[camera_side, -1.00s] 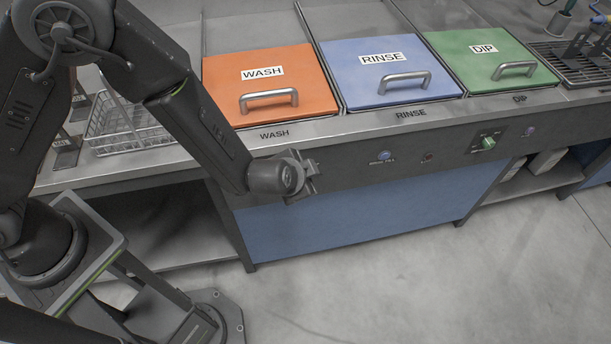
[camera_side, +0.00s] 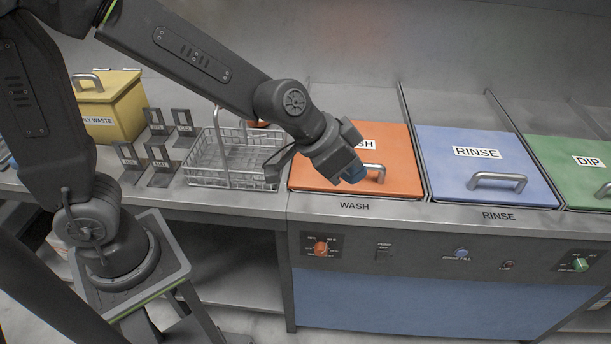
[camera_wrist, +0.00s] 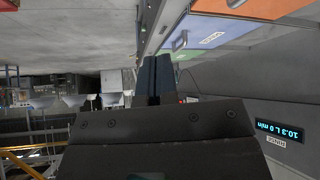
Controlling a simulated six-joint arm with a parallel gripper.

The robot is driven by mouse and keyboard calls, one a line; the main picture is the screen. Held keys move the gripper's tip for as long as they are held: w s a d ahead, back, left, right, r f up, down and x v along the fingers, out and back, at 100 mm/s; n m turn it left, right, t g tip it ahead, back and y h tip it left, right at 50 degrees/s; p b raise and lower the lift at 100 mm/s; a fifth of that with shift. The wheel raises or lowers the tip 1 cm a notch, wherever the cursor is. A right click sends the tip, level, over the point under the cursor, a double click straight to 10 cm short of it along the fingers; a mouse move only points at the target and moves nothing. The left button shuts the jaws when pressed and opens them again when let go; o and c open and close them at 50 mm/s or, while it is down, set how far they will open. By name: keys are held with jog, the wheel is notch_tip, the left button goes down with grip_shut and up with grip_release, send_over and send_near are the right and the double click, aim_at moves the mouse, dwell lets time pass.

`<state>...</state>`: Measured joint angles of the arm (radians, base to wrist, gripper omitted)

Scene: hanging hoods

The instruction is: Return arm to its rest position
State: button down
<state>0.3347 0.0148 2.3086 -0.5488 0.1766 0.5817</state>
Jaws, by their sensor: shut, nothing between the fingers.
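My gripper (camera_side: 352,172) is at the end of the raised, bent arm, in front of the orange WASH lid (camera_side: 310,170) in the side view and hiding part of its label. I cannot tell the exact gap to the lid. In the wrist view the two dark fingers (camera_wrist: 154,80) lie together, shut and empty. The wrist view is turned over, with the floor along the upper left.
The blue RINSE lid (camera_side: 450,165) and green DIP lid (camera_side: 560,160) are closed. A wire basket (camera_side: 235,170) stands left of the WASH lid. A yellow waste bin (camera_side: 125,110) and several dark holders (camera_side: 160,165) are further left. A lit display (camera_wrist: 278,131) shows in the wrist view.

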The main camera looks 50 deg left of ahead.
jog(key=s+a+r+n+y, duration=0.1)
jog(key=s+a+r+n, duration=0.1)
jog(key=s+a, duration=0.5)
jog(key=s+a+r+n+g+y, duration=0.1)
jog(key=s+a+r+n+y, duration=0.1)
jog(key=s+a+r, duration=0.2)
jog(key=s+a, duration=0.3)
jog(key=s, duration=0.2)
jog(key=shift+s+r+n+y, duration=0.25)
jog(key=shift+r+n+y, duration=0.05)
jog(key=shift+r, duration=0.05)
